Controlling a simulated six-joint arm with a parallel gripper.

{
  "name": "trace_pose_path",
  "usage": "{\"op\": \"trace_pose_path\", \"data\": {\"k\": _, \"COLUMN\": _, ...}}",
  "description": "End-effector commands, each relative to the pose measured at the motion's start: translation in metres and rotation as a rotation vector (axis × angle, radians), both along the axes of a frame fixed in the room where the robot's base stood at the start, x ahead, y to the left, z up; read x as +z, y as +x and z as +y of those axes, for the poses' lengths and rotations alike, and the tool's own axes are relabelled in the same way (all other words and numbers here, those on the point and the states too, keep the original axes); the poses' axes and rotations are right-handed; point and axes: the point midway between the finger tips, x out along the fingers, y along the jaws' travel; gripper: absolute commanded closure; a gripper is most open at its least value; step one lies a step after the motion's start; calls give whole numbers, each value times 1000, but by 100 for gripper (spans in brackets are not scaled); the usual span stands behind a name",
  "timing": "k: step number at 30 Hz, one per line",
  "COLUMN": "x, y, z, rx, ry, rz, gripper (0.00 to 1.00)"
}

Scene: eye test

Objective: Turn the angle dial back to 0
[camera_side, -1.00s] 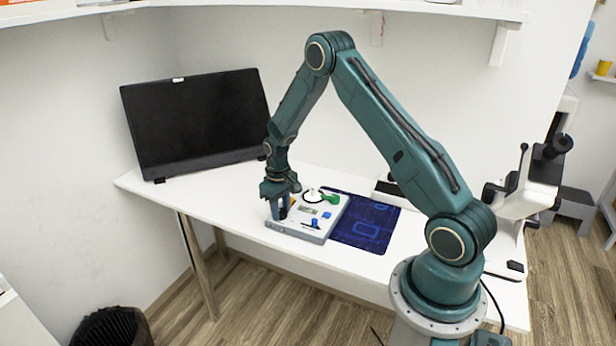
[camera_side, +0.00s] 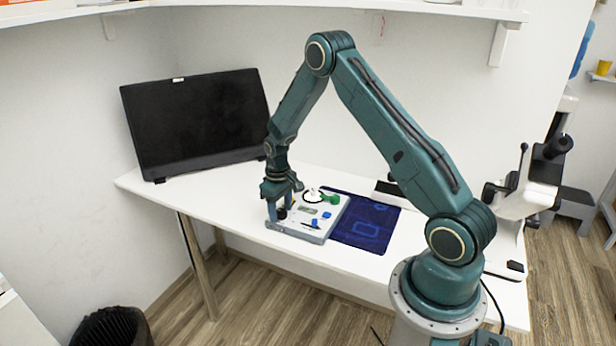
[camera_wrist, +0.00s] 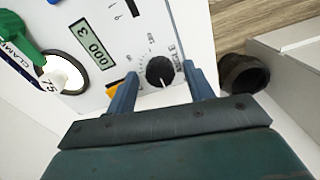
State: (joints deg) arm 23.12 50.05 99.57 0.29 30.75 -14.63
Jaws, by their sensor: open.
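The angle dial is a round black knob (camera_wrist: 160,72) with a white pointer line aimed toward the bottom of the wrist view. Printed marks curve around it, too small to read surely. My gripper (camera_wrist: 159,80) is open, one blue finger on each side of the knob; I cannot tell whether either touches it. In the side view, my gripper (camera_side: 280,209) points down over the near left corner of the grey instrument box (camera_side: 296,231), with the dark knob between its fingers.
The box carries a green clamp handle (camera_wrist: 20,35), a digit display (camera_wrist: 92,43), an orange part (camera_wrist: 113,88) beside one finger, and a blue button (camera_side: 326,214). A dark blue mat (camera_side: 365,222) lies right of it. A black monitor (camera_side: 195,120) stands behind left.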

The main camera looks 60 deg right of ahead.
Motion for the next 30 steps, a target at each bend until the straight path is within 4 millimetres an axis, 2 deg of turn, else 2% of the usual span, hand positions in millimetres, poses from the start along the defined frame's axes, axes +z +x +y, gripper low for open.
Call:
{"op": "trace_pose_path", "data": {"k": 8, "x": 5, "y": 0, "z": 0, "rx": 0, "ry": 0, "rz": 0, "gripper": 48}}
{"op": "trace_pose_path", "data": {"k": 14, "x": 23, "y": 0, "z": 0, "rx": 0, "ry": 0, "rz": -1, "gripper": 48}}
{"op": "trace_pose_path", "data": {"k": 30, "x": 109, "y": 1, "z": 0, "rx": 0, "ry": -1, "rz": -3, "gripper": 48}}
